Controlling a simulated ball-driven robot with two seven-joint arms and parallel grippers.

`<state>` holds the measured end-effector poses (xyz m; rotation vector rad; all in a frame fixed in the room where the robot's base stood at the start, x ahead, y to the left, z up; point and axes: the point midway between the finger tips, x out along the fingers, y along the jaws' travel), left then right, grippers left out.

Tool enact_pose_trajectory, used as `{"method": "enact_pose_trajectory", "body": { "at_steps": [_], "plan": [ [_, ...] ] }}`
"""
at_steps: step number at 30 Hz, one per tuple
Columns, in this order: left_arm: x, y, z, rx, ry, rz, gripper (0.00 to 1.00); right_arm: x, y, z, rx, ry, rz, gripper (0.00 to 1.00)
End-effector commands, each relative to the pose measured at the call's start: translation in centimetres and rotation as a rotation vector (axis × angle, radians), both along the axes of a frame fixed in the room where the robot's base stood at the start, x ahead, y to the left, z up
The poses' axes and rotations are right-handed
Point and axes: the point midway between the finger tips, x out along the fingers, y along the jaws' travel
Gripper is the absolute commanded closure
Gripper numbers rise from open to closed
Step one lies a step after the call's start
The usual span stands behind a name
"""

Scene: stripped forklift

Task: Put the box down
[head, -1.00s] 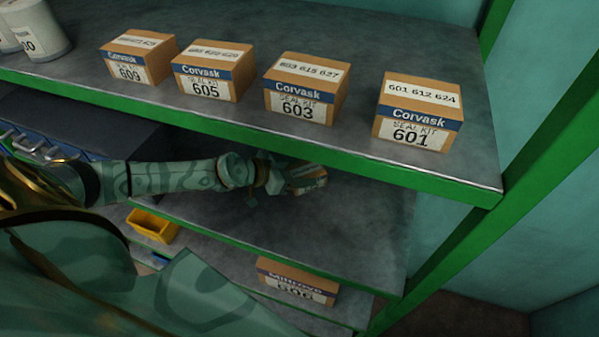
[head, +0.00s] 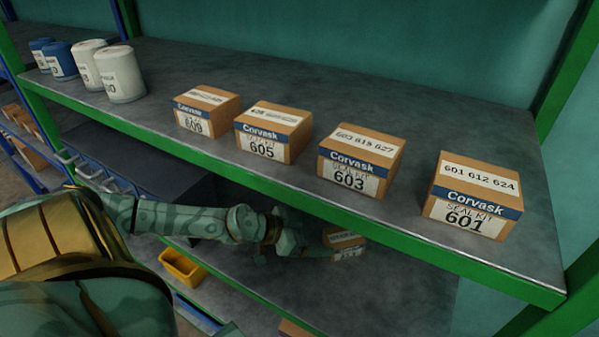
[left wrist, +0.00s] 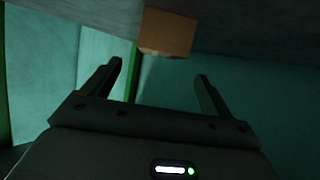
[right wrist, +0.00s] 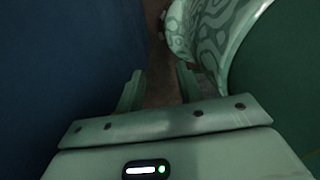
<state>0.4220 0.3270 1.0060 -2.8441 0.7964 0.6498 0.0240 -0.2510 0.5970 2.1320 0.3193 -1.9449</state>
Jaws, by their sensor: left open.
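A small brown box (head: 345,240) with a white label sits on the middle shelf (head: 400,285), under the top shelf's front edge. My left gripper (head: 312,244) is open just left of it in the head view. In the left wrist view the box (left wrist: 166,34) lies beyond the spread fingertips (left wrist: 160,70), with a gap between, and nothing is between the fingers. The box's label is too small to read. My right gripper (right wrist: 158,82) is open and empty in the right wrist view, away from the shelves.
Corvask boxes 609 (head: 206,112), 605 (head: 272,133), 603 (head: 360,163) and 601 (head: 472,196) stand on the top shelf, with white tubs (head: 119,75) and blue tubs (head: 60,61) at left. The green shelf edge (head: 300,208) runs above my left arm. A yellow bin (head: 183,268) sits lower.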

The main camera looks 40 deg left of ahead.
Motion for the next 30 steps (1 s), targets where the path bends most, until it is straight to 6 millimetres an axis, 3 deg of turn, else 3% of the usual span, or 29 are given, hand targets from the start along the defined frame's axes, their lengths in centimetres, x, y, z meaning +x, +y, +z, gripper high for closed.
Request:
{"method": "enact_pose_trajectory", "body": {
  "at_steps": [6, 12, 30],
  "plan": [
    [-2.6, 1.4, 1.2, -0.001, 0.004, 0.0, 0.15, -0.1, 0.0, -0.4, 0.001, 0.001, 0.0, 0.64],
    [-3.9, 2.3, 2.1, -0.003, 0.002, 0.002, 0.15, 0.0, 0.0, 0.0, 0.0, 0.0, 0.0, 0.64],
    [-4.3, 2.6, 2.4, 0.001, -0.007, 0.005, 0.15, 0.2, -0.4, 0.0, -0.004, -0.003, 0.001, 0.64]
  ]
}}
